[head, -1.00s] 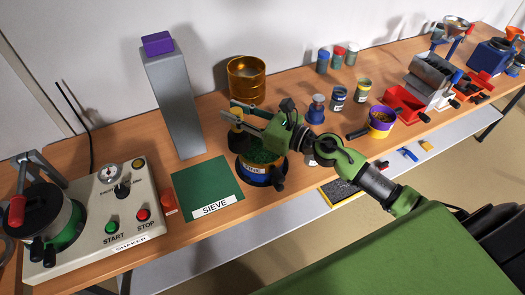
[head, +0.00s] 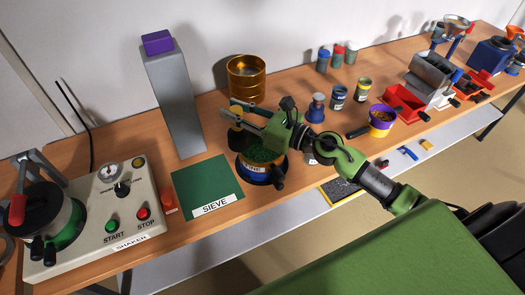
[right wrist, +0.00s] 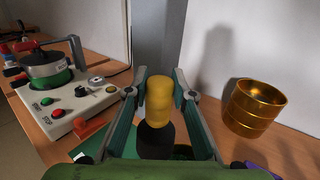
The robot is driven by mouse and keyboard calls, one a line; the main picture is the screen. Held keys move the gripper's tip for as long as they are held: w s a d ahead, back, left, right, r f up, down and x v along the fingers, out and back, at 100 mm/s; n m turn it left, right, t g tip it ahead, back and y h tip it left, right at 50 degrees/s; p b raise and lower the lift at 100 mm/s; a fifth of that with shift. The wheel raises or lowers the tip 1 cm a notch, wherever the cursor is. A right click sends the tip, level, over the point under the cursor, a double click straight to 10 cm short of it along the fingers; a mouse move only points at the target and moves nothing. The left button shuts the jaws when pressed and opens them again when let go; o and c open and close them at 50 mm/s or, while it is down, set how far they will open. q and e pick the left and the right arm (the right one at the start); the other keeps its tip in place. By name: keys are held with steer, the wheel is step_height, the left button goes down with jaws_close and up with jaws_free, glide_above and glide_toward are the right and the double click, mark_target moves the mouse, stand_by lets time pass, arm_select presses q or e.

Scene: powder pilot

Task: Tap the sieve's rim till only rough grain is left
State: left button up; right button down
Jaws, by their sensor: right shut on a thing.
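The sieve (head: 246,164) stands near the bench's front edge, on a dark blue base, with a label that seems to read FINE. Green grain (head: 264,152) shows inside it; how coarse it is cannot be told. My right gripper (head: 237,113) is above the sieve's far left side, shut on a small yellow and black tapper. The tapper (right wrist: 158,100) shows upright between the fingers in the right wrist view, its dark end down. Whether that end touches the rim is hidden. My left gripper is not in view.
Left of the sieve are a green mat (head: 205,184) marked SIEVE and the shaker (head: 118,213). A grey pillar (head: 172,100) and brass sieves (head: 246,80) stand behind. Jars and a purple and yellow tub (head: 382,122) are to the right.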

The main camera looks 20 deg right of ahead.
steer(key=shift+r, duration=0.2)
stand_by(0.3)
steer(key=shift+r+p, duration=0.5)
steer(key=shift+p, duration=0.05)
steer(key=shift+f, duration=0.1)
